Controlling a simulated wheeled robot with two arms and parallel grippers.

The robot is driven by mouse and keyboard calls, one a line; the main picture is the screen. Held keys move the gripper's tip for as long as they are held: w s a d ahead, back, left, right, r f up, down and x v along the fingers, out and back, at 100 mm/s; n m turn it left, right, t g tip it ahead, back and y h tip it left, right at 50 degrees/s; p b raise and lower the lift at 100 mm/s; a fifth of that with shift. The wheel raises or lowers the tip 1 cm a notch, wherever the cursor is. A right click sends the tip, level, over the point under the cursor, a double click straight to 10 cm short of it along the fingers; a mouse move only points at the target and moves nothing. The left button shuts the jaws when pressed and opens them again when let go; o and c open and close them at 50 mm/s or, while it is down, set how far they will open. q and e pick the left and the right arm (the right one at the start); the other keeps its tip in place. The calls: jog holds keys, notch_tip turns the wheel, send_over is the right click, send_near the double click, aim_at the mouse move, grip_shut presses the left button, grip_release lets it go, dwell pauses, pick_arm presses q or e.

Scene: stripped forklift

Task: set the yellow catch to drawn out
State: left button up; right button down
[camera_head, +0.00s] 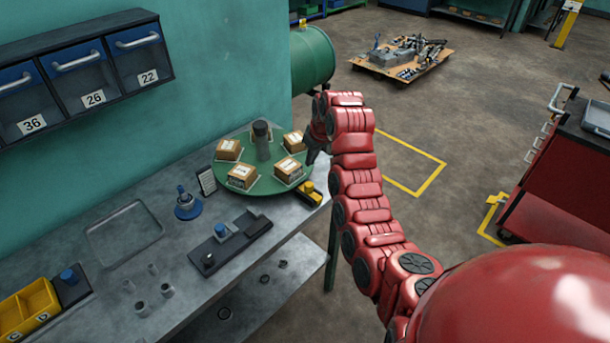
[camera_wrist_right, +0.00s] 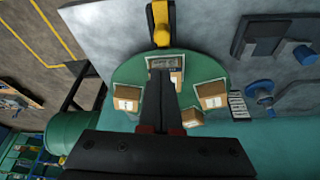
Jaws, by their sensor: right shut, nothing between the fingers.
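The yellow catch (camera_head: 311,192) sits at the front right rim of the green turntable (camera_head: 273,202), on the bench. It also shows in the right wrist view (camera_wrist_right: 161,36), at the top, beyond my fingertips, with a dark part beside it. My right gripper (camera_head: 311,155) is above the turntable's right side, behind the catch and apart from it. In the right wrist view its dark fingers (camera_wrist_right: 161,78) are together and empty, pointing toward the catch. How far the catch is drawn out is too small to tell. My left gripper is not in view.
Several cartons (camera_head: 241,177) and a dark central post (camera_head: 262,140) stand on the turntable. A blue-knobbed fixture (camera_head: 187,205), a dark plate (camera_head: 230,243) and a tray (camera_head: 125,233) lie on the bench. A green cylinder (camera_head: 313,56) is behind my right arm.

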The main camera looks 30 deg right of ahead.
jog(key=shift+s, duration=0.2)
jog(key=p, duration=0.4)
send_near(302, 184)
jog(key=shift+x, duration=2.3)
